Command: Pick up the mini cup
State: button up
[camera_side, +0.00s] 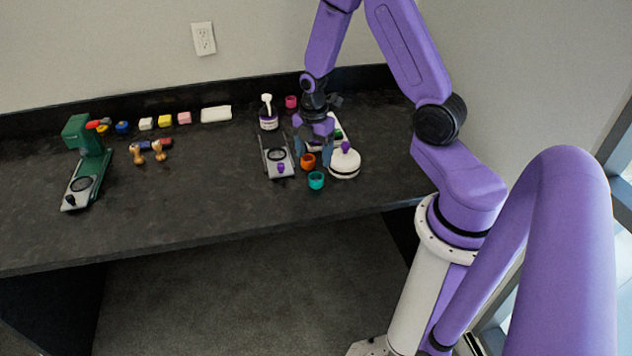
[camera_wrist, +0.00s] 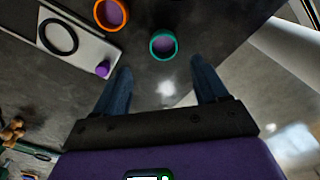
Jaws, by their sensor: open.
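Several small cups could be the mini cup; the frames do not single one out. An orange cup (camera_side: 308,161) stands near the front right of the dark table, and it also shows at the top of the wrist view (camera_wrist: 98,12). A teal cup (camera_side: 316,181) stands in front of it, nearer the table edge; in the wrist view the teal cup (camera_wrist: 153,47) lies just beyond the gap between my fingers. A magenta cup (camera_side: 291,101) stands at the back. My gripper (camera_side: 313,150) is open and empty, pointing down by the orange cup. Both fingers show in the wrist view (camera_wrist: 163,80).
A grey plate with a black ring and purple knob (camera_side: 277,164) lies left of my gripper. A white round piece with a purple knob (camera_side: 344,165) stands right. The front middle is clear.

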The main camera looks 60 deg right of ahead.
aim_at(315, 177)
jog(key=shift+f, duration=1.55)
jog(key=f, duration=0.4)
jog(key=shift+s+a, duration=0.15)
jog(key=shift+s, duration=0.15)
jog(key=shift+f, duration=0.6)
jog(key=c, duration=1)
